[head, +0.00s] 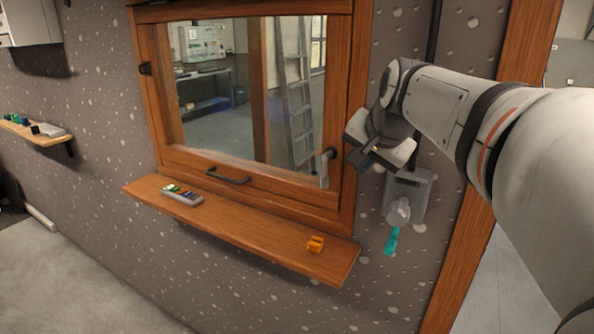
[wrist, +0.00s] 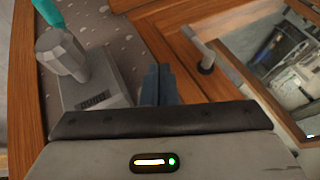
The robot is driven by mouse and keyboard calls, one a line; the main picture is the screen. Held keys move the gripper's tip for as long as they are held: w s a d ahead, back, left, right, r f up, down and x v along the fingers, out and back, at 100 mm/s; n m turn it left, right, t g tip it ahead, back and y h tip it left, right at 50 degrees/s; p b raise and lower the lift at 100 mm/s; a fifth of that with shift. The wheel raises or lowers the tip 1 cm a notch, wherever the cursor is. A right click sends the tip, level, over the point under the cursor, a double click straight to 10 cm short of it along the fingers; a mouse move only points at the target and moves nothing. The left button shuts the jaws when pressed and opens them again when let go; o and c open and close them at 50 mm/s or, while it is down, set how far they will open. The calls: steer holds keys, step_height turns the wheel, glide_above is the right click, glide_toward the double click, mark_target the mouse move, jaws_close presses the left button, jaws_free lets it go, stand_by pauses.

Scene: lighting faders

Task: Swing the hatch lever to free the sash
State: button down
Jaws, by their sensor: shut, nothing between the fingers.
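The hatch lever (head: 325,168) is a short grey bar on a dark pivot at the lower right of the sash. In the head view it hangs roughly downward. It also shows in the wrist view (wrist: 196,43), to the right of my fingertips. The sash (head: 240,172) is a wooden-framed window with a dark pull handle (head: 228,177) on its bottom rail, and it looks closed. My gripper (wrist: 160,84) is shut and empty, in front of the right side of the frame. It is apart from the lever; in the head view its fingertips are hard to make out.
A grey wall box (head: 413,190) with a rounded knob and a teal piece (head: 391,241) is right of the window. The wooden sill (head: 240,232) juts out below, bearing a small fader panel (head: 182,195) and an orange object (head: 315,244). The space before the sash is clear.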

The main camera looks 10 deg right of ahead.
mark_target(326, 170)
steer(key=shift+f, duration=0.1)
steer(key=w+a+f+p, duration=0.3)
steer(key=w+f, duration=0.5)
steer(key=w, duration=0.1)
steer(key=shift+p, duration=0.35)
steer(key=shift+a, duration=0.1)
